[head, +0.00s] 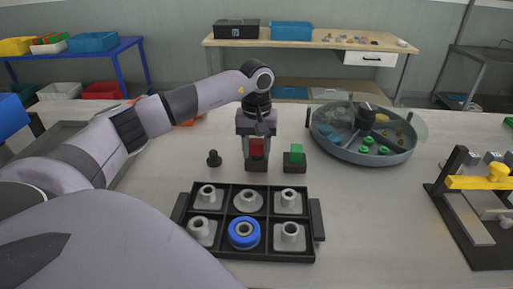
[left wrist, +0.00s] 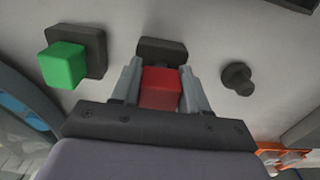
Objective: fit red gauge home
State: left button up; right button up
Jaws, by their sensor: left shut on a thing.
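The red gauge (head: 257,147) is a red block between the fingers of my left gripper (head: 257,155), which is shut on it and points down. It also shows between both fingers in the left wrist view (left wrist: 160,88). A dark block (head: 256,166) is directly below the red gauge in the head view, and shows just beyond it in the left wrist view (left wrist: 162,50). I cannot tell whether the gauge is fully seated in it. My right gripper is in neither view.
A green block (head: 296,150) on a dark base (head: 294,165) stands close to the right; a small black knob (head: 214,158) stands left. A black tray (head: 268,215) of grey parts and a blue ring (head: 244,233) lies in front. A round tank (head: 362,152) stands right.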

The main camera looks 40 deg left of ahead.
aim_at(257, 143)
pick_arm(q)
jog(key=shift+f, duration=0.3)
dwell(0.6)
jog(key=o, duration=1.2)
jog(key=shift+s, duration=0.1)
jog(key=shift+c, duration=0.2)
notch_tip(257, 143, up, 8)
jog(key=shift+d+f+b, duration=0.1)
jog(key=shift+f+b, duration=0.15)
jog(key=shift+b, duration=0.1)
